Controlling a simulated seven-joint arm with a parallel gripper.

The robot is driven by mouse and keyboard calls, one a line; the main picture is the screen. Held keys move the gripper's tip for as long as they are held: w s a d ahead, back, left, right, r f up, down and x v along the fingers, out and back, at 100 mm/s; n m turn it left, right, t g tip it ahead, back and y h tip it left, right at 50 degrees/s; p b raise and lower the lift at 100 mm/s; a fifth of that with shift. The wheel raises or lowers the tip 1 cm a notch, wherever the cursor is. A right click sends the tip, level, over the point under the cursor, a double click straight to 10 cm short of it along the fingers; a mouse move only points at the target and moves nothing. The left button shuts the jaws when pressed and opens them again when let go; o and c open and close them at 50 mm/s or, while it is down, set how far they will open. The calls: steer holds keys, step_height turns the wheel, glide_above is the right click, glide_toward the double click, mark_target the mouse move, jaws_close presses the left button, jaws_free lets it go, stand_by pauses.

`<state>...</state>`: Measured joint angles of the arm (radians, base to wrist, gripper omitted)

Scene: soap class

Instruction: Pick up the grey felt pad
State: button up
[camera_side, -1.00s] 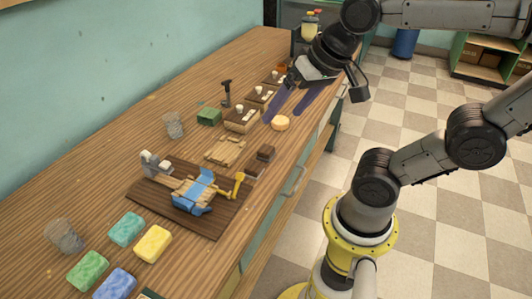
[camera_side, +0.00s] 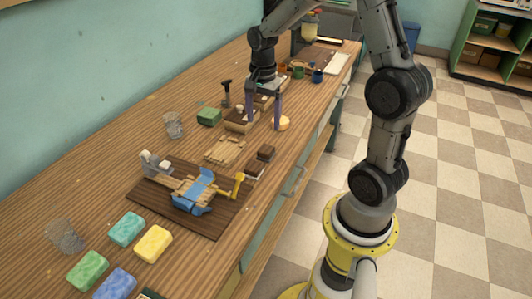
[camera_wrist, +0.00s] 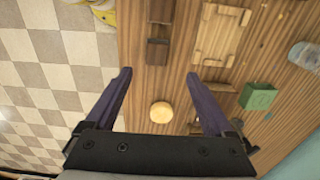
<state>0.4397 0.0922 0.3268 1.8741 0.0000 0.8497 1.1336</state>
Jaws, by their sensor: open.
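I cannot clearly make out a grey felt pad in either view. My gripper (camera_side: 264,122) points straight down over the bench, its purple fingers apart and nothing between them. In the wrist view my gripper (camera_wrist: 159,72) is also open. A round cream soap (camera_wrist: 161,112) lies on the wood between the fingers in that picture, nearer the palm than the fingertips. It shows beside the right finger in the side view (camera_side: 283,124). A dark brown block (camera_wrist: 157,52) lies beyond the soap. A pale flat piece (camera_side: 337,64) lies at the far end of the bench; its material is unclear.
A green block (camera_side: 209,117), a clear glass (camera_side: 174,126) and a slatted wooden rack (camera_side: 225,151) are near the gripper. A dark board (camera_side: 217,228) holds a blue-and-wood device. Coloured sponges (camera_side: 153,244) lie at the near end. The bench's front edge is close on the right.

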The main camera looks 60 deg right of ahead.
glide_above(266, 149)
steer(key=f, duration=0.5)
steer(key=shift+w+a+f, duration=0.15)
steer(key=shift+w+f, duration=0.1)
steer(key=shift+f, duration=0.15)
steer(key=f, duration=0.4)
steer(key=shift+s, duration=0.3)
steer(key=shift+d+f, duration=0.2)
steer(key=shift+f, duration=0.45)
jaws_close()
